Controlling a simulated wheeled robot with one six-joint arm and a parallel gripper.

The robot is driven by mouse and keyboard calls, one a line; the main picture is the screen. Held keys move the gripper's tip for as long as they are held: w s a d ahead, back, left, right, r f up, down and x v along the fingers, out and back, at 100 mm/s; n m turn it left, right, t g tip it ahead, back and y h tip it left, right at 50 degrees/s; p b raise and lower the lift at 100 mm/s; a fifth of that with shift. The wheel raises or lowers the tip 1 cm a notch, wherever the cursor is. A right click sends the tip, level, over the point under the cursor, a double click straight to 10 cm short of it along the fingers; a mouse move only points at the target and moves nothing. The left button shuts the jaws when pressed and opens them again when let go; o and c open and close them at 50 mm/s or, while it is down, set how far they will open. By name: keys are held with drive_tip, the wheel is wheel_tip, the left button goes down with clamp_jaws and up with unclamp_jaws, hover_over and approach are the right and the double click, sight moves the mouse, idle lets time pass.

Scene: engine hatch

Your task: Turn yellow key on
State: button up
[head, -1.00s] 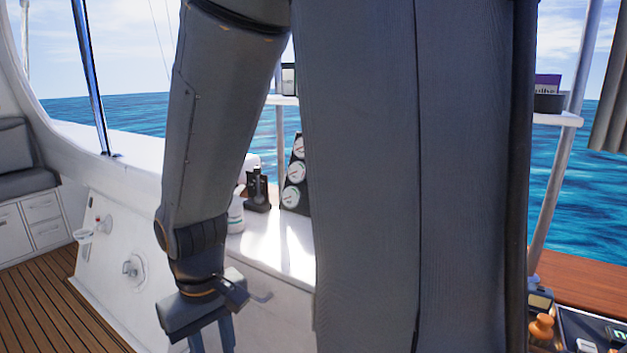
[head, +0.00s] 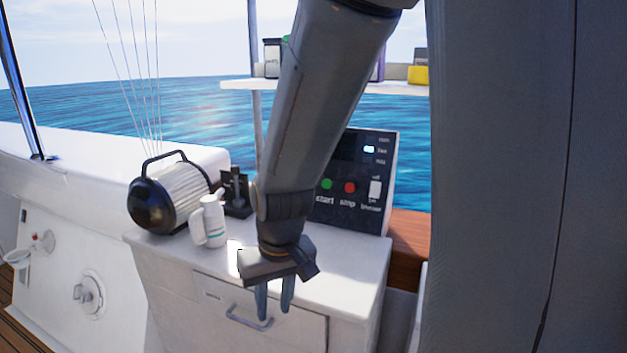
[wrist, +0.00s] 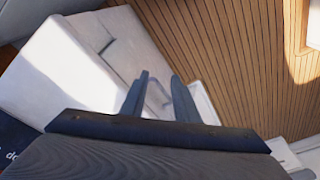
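No yellow key shows clearly in either view. My gripper (head: 274,300) hangs downward in front of the white cabinet (head: 347,285), by its drawer handle (head: 249,317) in the picture. In the wrist view my gripper (wrist: 162,98) has its two fingers apart with nothing between them. A black control panel (head: 352,180) with a green button (head: 327,184), a red button (head: 350,187) and a white switch (head: 375,190) stands on the cabinet, partly hidden by my arm. A round fitting (head: 88,295) is on the white wall at the left.
A lantern (head: 170,192), a white bottle (head: 211,222) and a black lever unit (head: 236,192) stand on the cabinet's left part. A shelf (head: 325,86) with small containers is above. Wooden deck (wrist: 215,50) lies below.

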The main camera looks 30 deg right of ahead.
drive_tip(key=w+d+m+t+b, duration=0.1)
drive_tip(key=w+t+b, duration=0.1)
drive_tip(key=w, duration=0.6)
drive_tip(key=w+d+r+m+t+h+b, duration=0.1)
drive_tip(key=w+t+b, duration=0.1)
drive_tip(key=w, duration=0.7)
drive_tip(key=w+d+t+h+b, duration=0.1)
drive_tip(key=w+t, duration=0.3)
drive_tip(key=w, duration=0.5)
drive_tip(key=shift+w+d+r+m+b, duration=0.1)
drive_tip(key=shift+d+r+m+b, duration=0.1)
drive_tip(key=shift+m+b, duration=0.2)
drive_tip(key=w+d+r+m+h+b, duration=0.2)
drive_tip(key=w+d+h, duration=0.2)
drive_tip(key=d, duration=0.2)
drive_tip(key=w+d+r+m+h+b, duration=0.2)
drive_tip(key=w+d+h, duration=0.2)
drive_tip(key=d, duration=0.3)
drive_tip(key=w+d+r+m+t+h+b, duration=0.1)
drive_tip(key=w+d+r+m+h+b, duration=0.1)
drive_tip(key=d, duration=0.5)
drive_tip(key=shift+w+d+r+m+h, duration=0.25)
drive_tip(key=shift+w+m+h, duration=0.35)
drive_tip(key=shift+w+h, duration=0.55)
drive_tip(key=shift+s, duration=0.2)
clamp_jaws()
